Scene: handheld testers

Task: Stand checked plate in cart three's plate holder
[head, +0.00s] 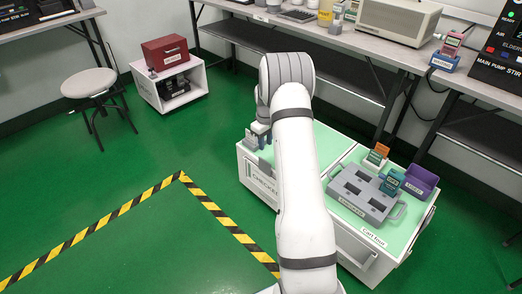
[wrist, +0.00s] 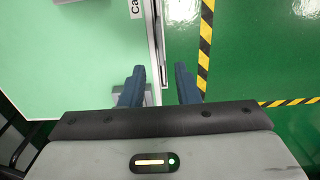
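A pale plate lettered "CHECKED" (head: 264,184) stands upright against the front side of the left green-topped cart (head: 312,150). Its right end is hidden behind my arm. In the wrist view a thin pale edge (wrist: 157,45) runs along the cart's front. I cannot tell plate, holder and cart rim apart there. My gripper (head: 260,132) is above this cart's front edge. In the wrist view its two blue fingers (wrist: 160,88) are apart, one each side of that edge, with no clear contact. A label starting "Ca" (wrist: 136,8) is on the cart top.
The right cart, "Cart four" (head: 374,237), bears a grey tray (head: 350,201), testers and a purple bin (head: 421,181). Workbenches line the back. Striped tape (head: 222,221) marks the open green floor at left.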

